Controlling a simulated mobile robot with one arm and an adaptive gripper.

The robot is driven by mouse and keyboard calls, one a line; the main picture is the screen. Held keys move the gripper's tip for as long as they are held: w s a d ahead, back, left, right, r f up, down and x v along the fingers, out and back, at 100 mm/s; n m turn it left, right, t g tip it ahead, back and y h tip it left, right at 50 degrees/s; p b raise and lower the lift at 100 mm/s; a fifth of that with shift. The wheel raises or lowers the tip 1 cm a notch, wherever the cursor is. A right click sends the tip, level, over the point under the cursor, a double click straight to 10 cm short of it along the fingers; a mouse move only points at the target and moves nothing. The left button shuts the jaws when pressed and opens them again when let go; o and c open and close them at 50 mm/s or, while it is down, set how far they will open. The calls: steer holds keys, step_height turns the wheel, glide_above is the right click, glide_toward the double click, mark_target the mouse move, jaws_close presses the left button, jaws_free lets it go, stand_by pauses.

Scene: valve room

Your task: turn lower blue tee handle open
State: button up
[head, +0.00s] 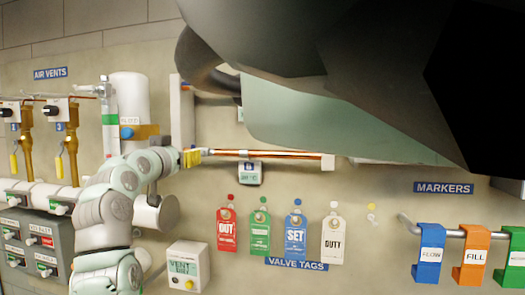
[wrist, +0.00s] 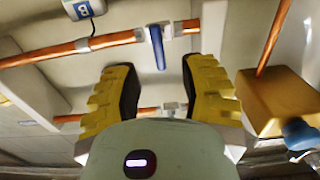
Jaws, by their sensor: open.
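The blue tee handle (wrist: 157,48) shows in the wrist view on a valve in a copper pipe (wrist: 110,40), and it lies crosswise to that pipe. My gripper (wrist: 160,70) is open, its two yellow fingers apart. In the picture the handle lies between and just beyond the fingertips; I cannot tell whether either finger touches it. In the head view my gripper (head: 193,157) is at the left end of the copper pipe (head: 270,154), and the handle is hidden there.
A second copper pipe (wrist: 75,118) with a fitting (wrist: 172,108) shows between the fingers. A brass block (wrist: 270,100) with a blue knob (wrist: 300,133) is at right in the wrist view. A small gauge (head: 249,173) hangs under the pipe; valve tags (head: 261,232) hang below.

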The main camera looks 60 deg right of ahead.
steer(key=shift+p+x, duration=1.4)
steer(key=shift+x, duration=1.3)
steer(key=shift+s, duration=0.15)
steer(key=shift+c, duration=0.2)
jaws_close()
